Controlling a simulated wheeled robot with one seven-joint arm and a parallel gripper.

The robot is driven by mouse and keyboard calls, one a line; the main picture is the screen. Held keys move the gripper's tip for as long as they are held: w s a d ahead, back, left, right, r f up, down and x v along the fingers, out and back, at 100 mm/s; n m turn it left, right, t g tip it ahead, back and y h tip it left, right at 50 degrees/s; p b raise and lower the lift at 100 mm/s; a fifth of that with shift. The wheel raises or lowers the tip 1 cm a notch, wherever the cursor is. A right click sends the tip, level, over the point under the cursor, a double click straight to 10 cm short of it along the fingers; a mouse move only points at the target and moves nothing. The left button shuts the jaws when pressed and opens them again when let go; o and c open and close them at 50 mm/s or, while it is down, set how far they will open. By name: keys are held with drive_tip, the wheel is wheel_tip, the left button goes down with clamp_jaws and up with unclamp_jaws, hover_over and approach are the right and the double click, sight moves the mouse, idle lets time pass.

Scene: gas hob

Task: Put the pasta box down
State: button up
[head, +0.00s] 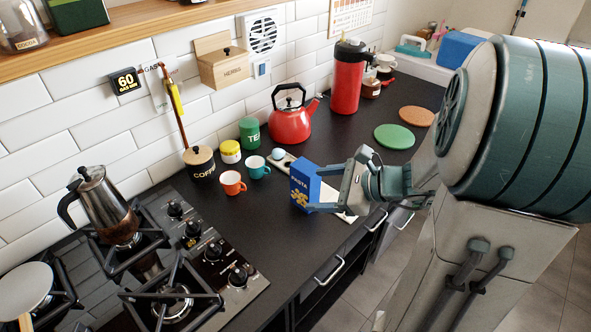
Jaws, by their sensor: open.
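The pasta box (301,186) is blue with yellow shapes and the word PASTA on its side. It stands upright, or nearly so, on the black counter, right of the cups; I cannot tell whether its base fully touches the surface. My gripper (325,190) comes from the right with its jaws open. One finger passes near the top of the box and the other near its lower front edge, so the box sits at or between the fingertips. The gripper hides part of the box's right side.
An orange cup (233,183) and a teal cup (256,167) stand left of the box. A red kettle (291,122) is behind it. The hob (215,262) with a moka pot (103,207) is at left. Counter (283,228) in front of the box is clear.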

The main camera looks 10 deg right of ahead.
sight(309, 169)
drive_tip(key=w+d+f+m+t+h+b, duration=0.1)
drive_tip(key=w+d+f+m+t, duration=0.1)
drive_tip(key=d+m, duration=0.15)
drive_tip(key=w+d+f+m+t+b, duration=0.1)
drive_tip(key=w+d+f+m+t, duration=0.1)
drive_tip(key=w+d+m, duration=0.15)
drive_tip(key=shift+t+h, duration=0.3)
drive_tip(key=p+x, duration=0.1)
drive_tip(key=x, duration=1.1)
drive_tip(key=shift+w+a+p, duration=0.15)
drive_tip(key=shift+a+p, duration=0.2)
drive_tip(key=shift+r, duration=0.1)
clamp_jaws()
